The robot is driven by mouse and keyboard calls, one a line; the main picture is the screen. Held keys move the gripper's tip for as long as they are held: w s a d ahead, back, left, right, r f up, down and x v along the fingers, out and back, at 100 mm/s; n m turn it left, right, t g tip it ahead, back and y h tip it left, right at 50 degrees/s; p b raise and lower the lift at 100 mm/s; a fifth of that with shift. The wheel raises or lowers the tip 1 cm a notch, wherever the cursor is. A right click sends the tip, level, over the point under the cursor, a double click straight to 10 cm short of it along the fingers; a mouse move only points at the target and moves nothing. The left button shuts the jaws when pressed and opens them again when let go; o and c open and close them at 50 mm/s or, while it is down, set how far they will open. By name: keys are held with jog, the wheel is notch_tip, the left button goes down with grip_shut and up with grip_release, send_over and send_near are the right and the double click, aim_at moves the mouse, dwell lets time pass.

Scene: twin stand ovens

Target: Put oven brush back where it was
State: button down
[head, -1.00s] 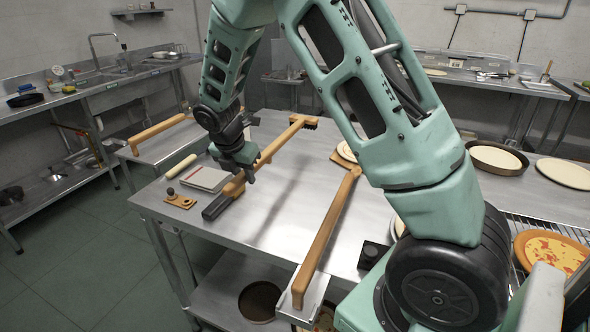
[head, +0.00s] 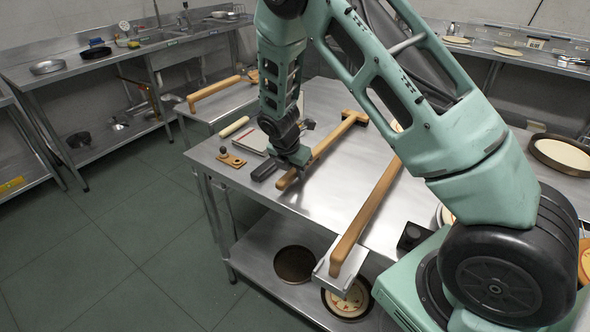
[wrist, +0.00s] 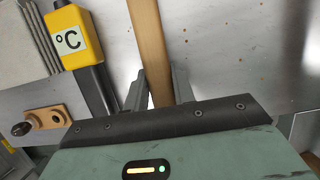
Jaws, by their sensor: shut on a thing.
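The oven brush (head: 327,144) has a long wooden handle and a wider wooden head at its far end, in the head view. My gripper (head: 297,166) is shut on its handle near the close end. In the wrist view, the pale handle (wrist: 150,45) runs between the two fingers of my gripper (wrist: 158,88). The brush is held over the left part of the steel table (head: 292,203). I cannot tell whether it touches the tabletop. The bristles are not clear.
A yellow-and-black °C device (wrist: 70,35) lies close left of the brush, beside a small wooden block with a dark knob (head: 231,159). A second long wooden-handled tool (head: 370,213) with a metal head lies to the right. Floor is clear at left.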

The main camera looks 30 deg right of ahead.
jog(key=c, duration=1.2)
grip_release()
jog(key=shift+o, duration=0.2)
jog(key=b+v, duration=0.2)
jog(key=v, duration=1)
jog(key=s+a+r+m+y, duration=0.2)
jog(key=s+a+m, duration=0.2)
jog(key=s+a, duration=0.4)
jog(key=s+a+r+m+y, duration=0.1)
jog(key=s+a+r+m, duration=0.25)
jog(key=s+a, duration=0.45)
jog(key=s+a+m, duration=0.2)
jog(key=s+m, duration=0.1)
jog(key=s, duration=0.4)
jog(key=s+a+m+g+y, duration=0.1)
jog(key=s+m, duration=0.3)
jog(key=s, duration=0.4)
jog(key=shift+a+r, duration=0.15)
jog(key=shift+a, duration=0.25)
